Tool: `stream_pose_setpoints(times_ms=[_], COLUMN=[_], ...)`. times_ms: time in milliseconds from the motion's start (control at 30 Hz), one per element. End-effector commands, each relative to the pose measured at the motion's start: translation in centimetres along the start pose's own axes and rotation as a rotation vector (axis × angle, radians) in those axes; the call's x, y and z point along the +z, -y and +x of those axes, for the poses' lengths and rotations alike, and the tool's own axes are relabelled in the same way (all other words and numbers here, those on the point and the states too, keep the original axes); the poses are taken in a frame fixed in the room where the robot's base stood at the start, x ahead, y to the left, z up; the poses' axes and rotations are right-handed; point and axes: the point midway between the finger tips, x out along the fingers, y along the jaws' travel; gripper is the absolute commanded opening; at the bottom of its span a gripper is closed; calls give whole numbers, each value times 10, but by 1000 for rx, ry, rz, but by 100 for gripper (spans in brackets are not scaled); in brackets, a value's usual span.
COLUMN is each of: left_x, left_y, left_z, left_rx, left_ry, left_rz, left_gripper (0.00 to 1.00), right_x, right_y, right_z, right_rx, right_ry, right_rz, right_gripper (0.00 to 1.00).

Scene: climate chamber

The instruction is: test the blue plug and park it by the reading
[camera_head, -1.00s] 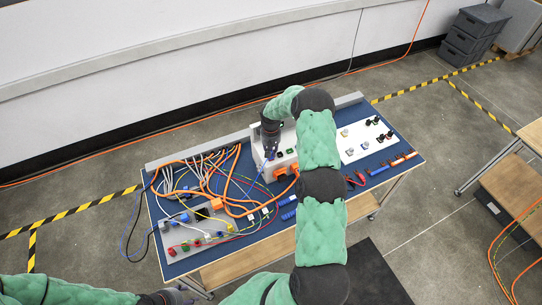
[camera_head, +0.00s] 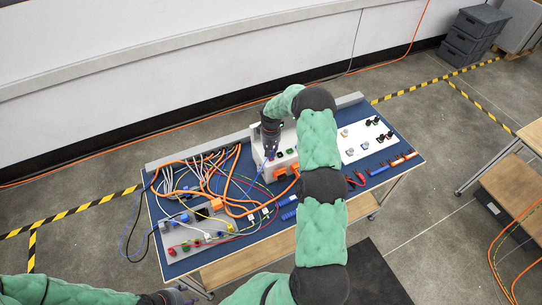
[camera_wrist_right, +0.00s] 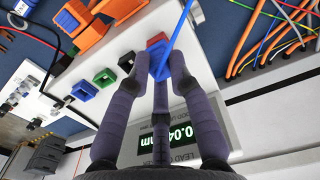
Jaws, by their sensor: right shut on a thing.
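My right gripper (camera_head: 270,154) is at the left end of the white tester box (camera_head: 258,150). In the wrist view its fingers (camera_wrist_right: 160,72) are shut on a blue plug (camera_wrist_right: 159,62) with a blue cable (camera_wrist_right: 178,35) leading away. The plug is right at a red socket (camera_wrist_right: 157,40); I cannot tell how deep it sits. Black, green (camera_wrist_right: 105,78) and blue (camera_wrist_right: 84,91) sockets lie in a row beside it. A green-lit display (camera_wrist_right: 155,141), partly covered by a finger, shows about 0.04 with blurred letters after. My left gripper (camera_head: 180,295) is at the bottom edge, its jaws unclear.
A grey panel (camera_head: 178,240) with several coloured plugs stands at the bench's left front. Orange and grey cables (camera_head: 205,165) tangle behind it. Orange blocks (camera_head: 283,171) sit before the tester. A white panel (camera_head: 352,154) with connectors lies right, with red-handled tools (camera_head: 355,180) in front.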

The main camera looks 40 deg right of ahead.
Motion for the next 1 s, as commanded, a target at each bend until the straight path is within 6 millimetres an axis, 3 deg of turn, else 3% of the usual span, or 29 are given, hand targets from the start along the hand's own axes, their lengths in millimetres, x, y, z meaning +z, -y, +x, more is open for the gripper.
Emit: stream_pose_setpoints(times_ms=[1000], left_x=[0], left_y=[-2], left_z=[-6], left_rx=[0], left_ry=[0], left_rz=[0], left_gripper=[49], right_x=[0], right_y=[0], right_z=[-31], right_rx=[0], right_ry=[0], right_rz=[-1], right_gripper=[0])
